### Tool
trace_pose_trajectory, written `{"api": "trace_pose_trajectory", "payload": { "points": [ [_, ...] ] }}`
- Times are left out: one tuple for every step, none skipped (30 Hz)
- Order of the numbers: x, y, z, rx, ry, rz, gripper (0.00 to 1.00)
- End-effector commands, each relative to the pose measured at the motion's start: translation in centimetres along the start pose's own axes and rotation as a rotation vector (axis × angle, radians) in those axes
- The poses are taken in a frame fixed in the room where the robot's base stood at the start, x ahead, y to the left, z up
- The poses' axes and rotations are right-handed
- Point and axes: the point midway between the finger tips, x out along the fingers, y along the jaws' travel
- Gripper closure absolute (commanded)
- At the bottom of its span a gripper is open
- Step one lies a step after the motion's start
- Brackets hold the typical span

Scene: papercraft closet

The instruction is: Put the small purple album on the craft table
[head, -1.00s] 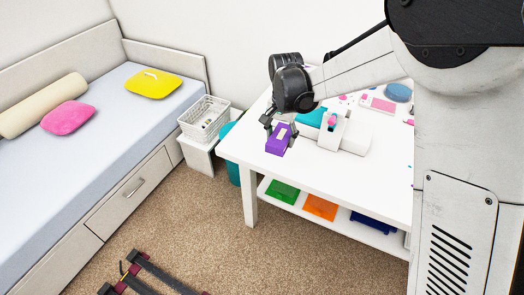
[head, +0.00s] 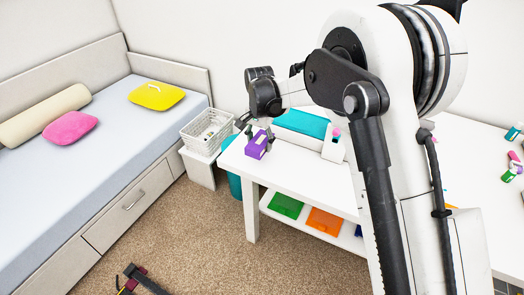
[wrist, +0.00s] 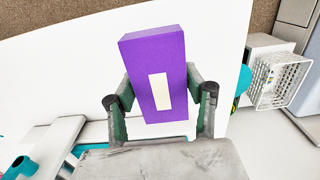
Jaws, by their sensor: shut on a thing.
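The small purple album (head: 257,145) is a purple block with a pale label. In the head view it is over the left end of the white craft table (head: 290,176). My gripper (head: 257,131) is shut on it from above, with one finger on each side. The wrist view shows the album (wrist: 155,50) between the fingers, its label facing the camera and white tabletop behind it. I cannot tell whether its lower end touches the table.
A teal-topped white box (head: 300,123) and a white device (head: 333,147) stand right of the album. A white basket (head: 206,131) is beyond the table's left end. Green (head: 286,205) and orange (head: 325,224) items lie on the lower shelf. The front-left tabletop is clear.

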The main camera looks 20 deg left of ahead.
Motion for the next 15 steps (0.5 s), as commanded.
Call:
{"api": "trace_pose_trajectory", "payload": {
  "points": [
    [0.4, 0.0, -0.7, 0.001, 0.000, 0.000, 0.82],
    [0.5, 0.0, -0.9, 0.001, 0.000, 0.000, 0.82],
    [0.7, 0.0, -1.2, 0.001, 0.000, 0.000, 0.82],
    [0.8, 0.0, -1.4, 0.001, 0.000, 0.000, 0.82],
    [0.9, 0.0, -1.5, 0.001, 0.000, 0.000, 0.82],
    [1.0, 0.0, -1.6, 0.000, 0.000, 0.000, 0.82],
    [1.1, 0.0, -1.6, 0.000, 0.000, 0.000, 0.82],
    [1.3, 0.0, -1.6, 0.000, 0.000, 0.000, 0.82],
    [1.6, 0.0, -1.6, 0.000, 0.000, 0.000, 0.82],
    [1.9, 0.1, -1.6, 0.000, 0.000, 0.000, 0.82],
    [2.3, 0.1, -1.6, 0.000, 0.000, 0.000, 0.82],
    [2.9, 0.0, -1.6, 0.000, 0.000, 0.000, 0.82],
    [3.4, 0.0, -1.6, 0.000, 0.000, 0.000, 0.82],
    [3.8, 0.0, -1.6, 0.000, 0.000, 0.000, 0.82],
    [4.3, 0.0, -1.6, 0.000, 0.000, 0.000, 0.82]
  ]
}}
